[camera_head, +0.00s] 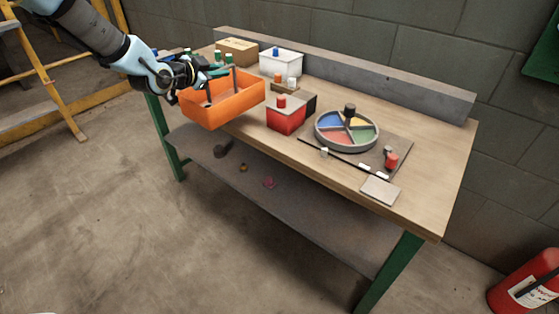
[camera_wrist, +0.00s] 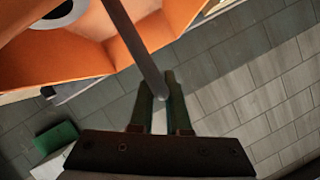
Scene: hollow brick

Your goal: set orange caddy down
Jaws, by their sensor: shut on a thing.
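The orange caddy (camera_head: 232,108) is an open box with a grey bar handle, at the left part of the workbench (camera_head: 420,195) in the head view. It appears to overhang the bench's front left edge; whether it touches the top cannot be told. My gripper (camera_head: 222,72) is at the caddy's handle. In the wrist view my gripper (camera_wrist: 163,97) has its two fingers closed on the grey handle bar (camera_wrist: 138,42). The caddy's orange walls (camera_wrist: 130,45) fill the upper left there, with a dark round thing inside. The caddy's underside is hidden.
A red box (camera_head: 285,120), a white bin (camera_head: 281,62), a cardboard box (camera_head: 236,51) and a divided round tray (camera_head: 346,146) stand on the bench. A grey ledge (camera_head: 340,68) runs along the back. A lower shelf (camera_head: 290,205) holds small items.

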